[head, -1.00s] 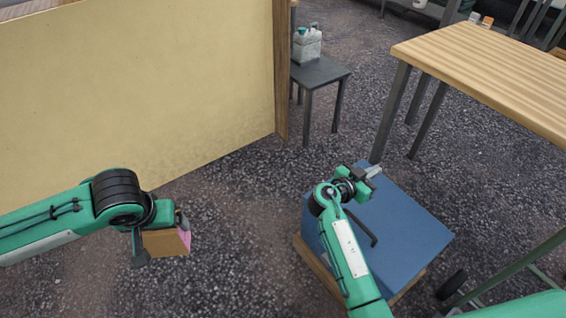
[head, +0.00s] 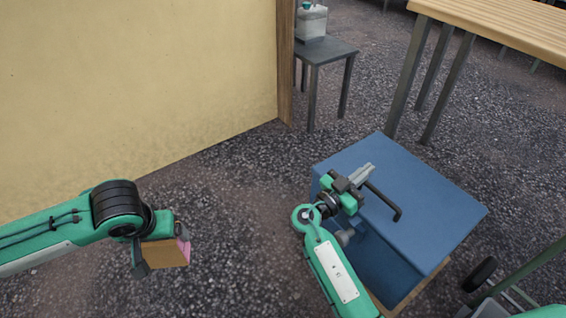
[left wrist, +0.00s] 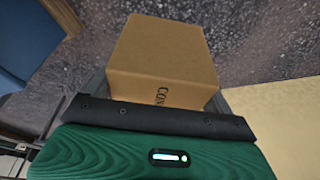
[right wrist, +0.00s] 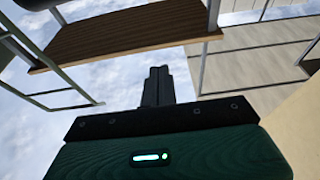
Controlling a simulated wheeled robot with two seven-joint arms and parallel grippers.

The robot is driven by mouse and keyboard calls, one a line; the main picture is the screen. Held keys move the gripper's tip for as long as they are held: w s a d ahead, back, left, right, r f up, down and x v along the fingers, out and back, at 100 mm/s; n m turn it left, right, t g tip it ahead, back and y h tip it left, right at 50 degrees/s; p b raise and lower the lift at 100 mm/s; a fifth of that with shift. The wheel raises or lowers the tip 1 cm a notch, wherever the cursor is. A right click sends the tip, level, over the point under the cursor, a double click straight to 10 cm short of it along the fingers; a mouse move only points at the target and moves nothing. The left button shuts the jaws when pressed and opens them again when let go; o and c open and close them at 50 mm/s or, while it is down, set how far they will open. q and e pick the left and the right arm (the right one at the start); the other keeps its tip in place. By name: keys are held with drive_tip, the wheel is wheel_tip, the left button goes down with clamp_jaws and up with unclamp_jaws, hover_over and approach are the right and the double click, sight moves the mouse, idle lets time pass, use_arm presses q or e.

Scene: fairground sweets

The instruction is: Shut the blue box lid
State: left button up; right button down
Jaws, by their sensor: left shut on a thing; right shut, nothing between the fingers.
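A black bar handle (head: 384,202) is on the lid. My right gripper (head: 364,171) is shut and empty, over the lid's left part beside the handle; contact is unclear. It also shows shut in the right wrist view (right wrist: 157,85). My left gripper (head: 158,250) is shut on a small cardboard box (head: 165,254), away to the left, lettered in the left wrist view (left wrist: 165,60).
A yellow panel (head: 130,80) with a wooden edge post fills the upper left. A small grey table (head: 325,48) with a container (head: 311,22) stands behind. A wooden-topped table (head: 500,25) is at the upper right. Gravel ground between the arms is clear.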

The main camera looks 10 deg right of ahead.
use_arm(q)
wheel_tip(320, 180, down, 9)
drive_tip(key=b, duration=0.7)
drive_tip(key=shift+r, duration=0.15)
drive_tip(key=shift+f+b, duration=1.35)
drive_tip(key=shift+b, duration=0.15)
use_arm(e)
wheel_tip(320, 180, down, 9)
drive_tip(key=s+a, duration=0.1)
drive_tip(key=a, duration=0.1)
drive_tip(key=shift+s+a+f, duration=0.2)
drive_tip(key=shift+a, duration=0.15)
use_arm(q)
wheel_tip(320, 180, up, 3)
drive_tip(key=p, duration=0.3)
use_arm(e)
drive_tip(key=v, duration=1.2)
drive_tip(key=shift+f, duration=0.1)
